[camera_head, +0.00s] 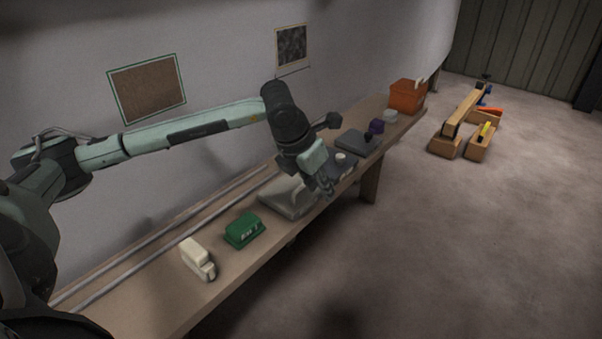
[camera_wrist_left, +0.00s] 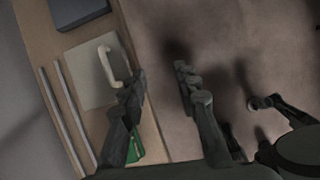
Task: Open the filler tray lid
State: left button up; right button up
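The filler tray appears to be the flat grey box (camera_head: 287,199) on the bench, its lid lying flat and shut. In the left wrist view the pale lid (camera_wrist_left: 84,82) carries a cream bar handle (camera_wrist_left: 104,66). My left gripper (camera_head: 327,187) is above the tray's right side in the head view. The handle lies beside the left finger, outside the gap; contact cannot be told. The gripper partly hides the tray in the head view.
A green box (camera_head: 244,230) and a cream block (camera_head: 197,259) stand on the bench left of the tray. A dark flat case (camera_head: 356,143), a purple item (camera_head: 376,126) and an orange bin (camera_head: 407,96) are farther along. Two rails run along the wall. The floor in front is clear.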

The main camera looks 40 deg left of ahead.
aim_at(298, 188)
pick_arm(q)
jog(key=a+r+y, duration=0.1)
jog(key=a+y, duration=0.2)
jog(key=a, duration=0.4)
jog(key=shift+n, duration=0.4)
jog(key=x, duration=0.6)
jog(key=shift+w+d, duration=0.1)
jog(key=shift+w, duration=0.1)
jog(key=shift+w+f, duration=0.25)
jog(key=shift+f, duration=0.25)
pick_arm(e)
jog(key=shift+a+f, duration=0.15)
jog(key=shift+f, duration=0.7)
pick_arm(q)
grip_shut()
pick_arm(e)
jog(key=shift+w+r, duration=0.15)
